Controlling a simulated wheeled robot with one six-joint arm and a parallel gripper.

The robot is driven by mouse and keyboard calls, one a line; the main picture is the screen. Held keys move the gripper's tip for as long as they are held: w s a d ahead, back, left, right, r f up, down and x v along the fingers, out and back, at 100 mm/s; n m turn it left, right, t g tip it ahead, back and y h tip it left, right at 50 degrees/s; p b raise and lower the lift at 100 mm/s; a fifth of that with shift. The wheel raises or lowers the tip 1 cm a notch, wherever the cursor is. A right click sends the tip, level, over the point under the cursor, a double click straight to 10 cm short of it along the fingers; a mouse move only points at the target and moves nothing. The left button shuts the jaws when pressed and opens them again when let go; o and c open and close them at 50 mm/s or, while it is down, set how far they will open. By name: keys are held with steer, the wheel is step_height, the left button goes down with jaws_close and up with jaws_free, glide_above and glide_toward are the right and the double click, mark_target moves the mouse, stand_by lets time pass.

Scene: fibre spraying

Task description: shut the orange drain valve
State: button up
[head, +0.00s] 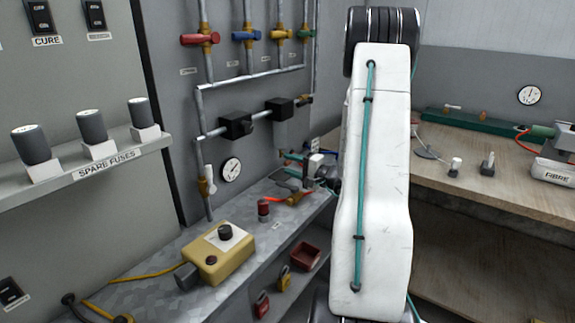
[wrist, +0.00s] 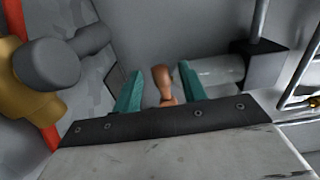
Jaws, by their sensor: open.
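The orange valve handle (wrist: 162,77) shows in the wrist view, just beyond the front edge of my gripper. It stands between the two teal fingers of my gripper (wrist: 160,88). The fingers are open, one on each side of it, with a visible gap on the left. I cannot tell whether the right finger touches it. The lower part of the valve is hidden by the dark gripper plate. In the head view my gripper (head: 291,163) is small, above the metal bench near the wall pipes, and I cannot make out the orange handle there.
A brass fitting (head: 293,199) with a red hose lies on the bench near my gripper; it looks large at the left of the wrist view (wrist: 40,100). A black block (head: 280,109) sits on the pipe above. A yellow control box (head: 215,254) stands at the bench front.

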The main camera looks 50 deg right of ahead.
steer(key=s, duration=0.6)
steer(key=shift+d, duration=0.25)
